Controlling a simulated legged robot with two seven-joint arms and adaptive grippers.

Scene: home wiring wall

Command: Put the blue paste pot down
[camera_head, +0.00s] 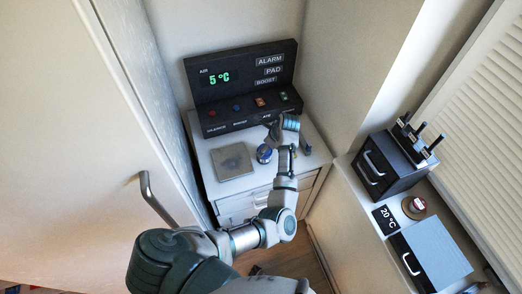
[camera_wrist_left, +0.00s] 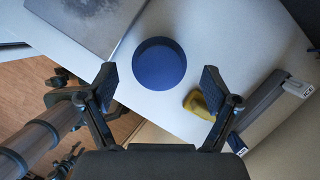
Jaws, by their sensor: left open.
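The blue paste pot (camera_head: 264,153) stands on the white cabinet top, just right of a grey square plate (camera_head: 233,161). In the left wrist view the pot (camera_wrist_left: 159,60) shows as a round, dark blue shape on the pale surface. The plate (camera_wrist_left: 88,22) lies beside it at the upper left. My left gripper (camera_wrist_left: 159,80) is open, its two fingers apart on either side of the pot's near edge. Gaps show between the fingers and the pot. In the head view my left gripper (camera_head: 275,137) is small and partly hidden by its wrist. My right gripper is not visible.
A black control panel (camera_head: 240,85) reading 5 °C stands behind the plate. A yellow item (camera_wrist_left: 200,104) lies close to the right finger. A tall door with a handle (camera_head: 150,195) is at left; a shelf with dark boxes (camera_head: 388,165) is at right.

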